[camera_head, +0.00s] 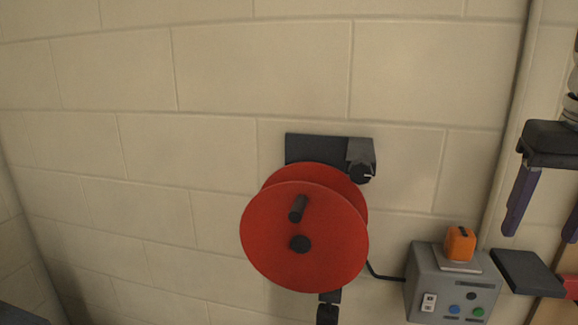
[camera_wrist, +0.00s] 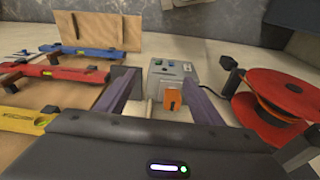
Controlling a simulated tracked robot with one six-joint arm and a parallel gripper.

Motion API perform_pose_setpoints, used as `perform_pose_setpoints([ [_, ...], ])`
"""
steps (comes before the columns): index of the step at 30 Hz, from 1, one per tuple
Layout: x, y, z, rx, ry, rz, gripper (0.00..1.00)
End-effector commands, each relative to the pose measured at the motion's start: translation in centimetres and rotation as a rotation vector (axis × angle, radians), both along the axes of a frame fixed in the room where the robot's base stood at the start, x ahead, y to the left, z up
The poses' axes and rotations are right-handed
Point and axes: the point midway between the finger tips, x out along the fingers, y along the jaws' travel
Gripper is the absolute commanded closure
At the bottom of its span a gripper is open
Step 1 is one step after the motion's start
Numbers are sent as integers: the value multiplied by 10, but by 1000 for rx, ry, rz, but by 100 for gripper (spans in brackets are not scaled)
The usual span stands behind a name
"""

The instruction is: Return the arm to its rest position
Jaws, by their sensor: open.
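My gripper (camera_head: 541,230) is at the right edge of the head view, partly cut off, with its two purple fingers pointing down. In the wrist view my gripper (camera_wrist: 157,82) shows its fingers spread apart, with nothing held between them. It is above and to the right of a grey control box (camera_head: 424,283), apart from it. An orange block (camera_head: 459,243) sits on a plate on top of that box. In the wrist view the box (camera_wrist: 160,70) and the orange block (camera_wrist: 173,97) appear beyond the gap between the fingers.
A red reel (camera_head: 290,225) is mounted on the block wall (camera_head: 180,90), left of the box; a dark cable runs between them. Blue (camera_wrist: 65,49), red (camera_wrist: 50,71) and yellow (camera_wrist: 22,122) spirit levels lie at left in the wrist view. A vertical pipe (camera_head: 515,110) runs behind my gripper.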

Motion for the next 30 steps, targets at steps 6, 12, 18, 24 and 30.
perform_pose_setpoints([
  [6, 12, -12, -20, -16, -29, -51, 39],
  [12, 20, -16, -44, -30, -56, -94, 39],
  [18, 27, -4, -76, -45, -93, -114, 39],
  [24, 32, 30, -120, -62, -146, -98, 39],
  [30, 28, 75, -164, -69, -199, -50, 39],
])
